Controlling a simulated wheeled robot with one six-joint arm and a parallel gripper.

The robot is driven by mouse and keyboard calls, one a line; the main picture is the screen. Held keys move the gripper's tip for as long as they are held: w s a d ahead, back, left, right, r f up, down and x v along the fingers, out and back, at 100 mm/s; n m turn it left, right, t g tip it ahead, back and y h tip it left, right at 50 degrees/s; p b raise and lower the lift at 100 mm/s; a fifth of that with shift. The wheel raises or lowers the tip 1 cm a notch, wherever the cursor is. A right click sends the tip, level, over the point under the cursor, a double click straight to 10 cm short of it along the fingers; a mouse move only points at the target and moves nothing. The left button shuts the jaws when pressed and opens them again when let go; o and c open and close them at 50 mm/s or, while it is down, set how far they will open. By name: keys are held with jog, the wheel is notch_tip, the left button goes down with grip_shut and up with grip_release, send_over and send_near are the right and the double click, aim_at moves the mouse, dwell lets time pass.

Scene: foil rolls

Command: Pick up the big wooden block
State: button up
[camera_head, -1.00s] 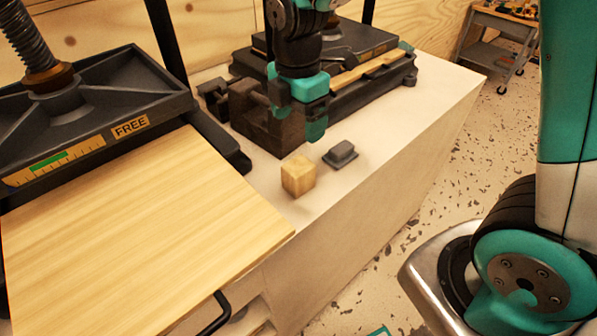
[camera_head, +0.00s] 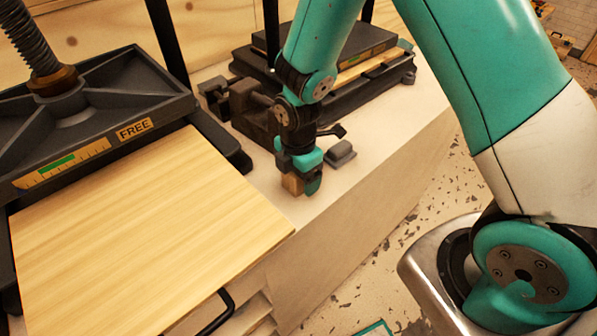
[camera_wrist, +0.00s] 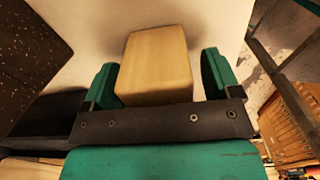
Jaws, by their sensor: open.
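The big wooden block (camera_head: 291,184) is a pale wooden cube on the light bench top, mostly hidden behind my gripper in the head view. In the wrist view the block (camera_wrist: 156,62) lies between my two green fingers. My gripper (camera_head: 300,184) is down at the block, with its fingers open on either side. In the wrist view, a gap shows between the block and the right finger of my gripper (camera_wrist: 160,75). The left finger is close to the block, and I cannot tell whether it touches.
A small grey block (camera_head: 341,153) lies just right of my gripper. A dark vice (camera_head: 250,112) stands behind it. A press with a large wooden board (camera_head: 140,225) fills the left. The bench's right edge is near.

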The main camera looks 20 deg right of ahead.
jog(key=shift+f, duration=0.3)
jog(key=c, duration=1.1)
jog(key=shift+o, duration=0.2)
jog(key=shift+r, duration=0.1)
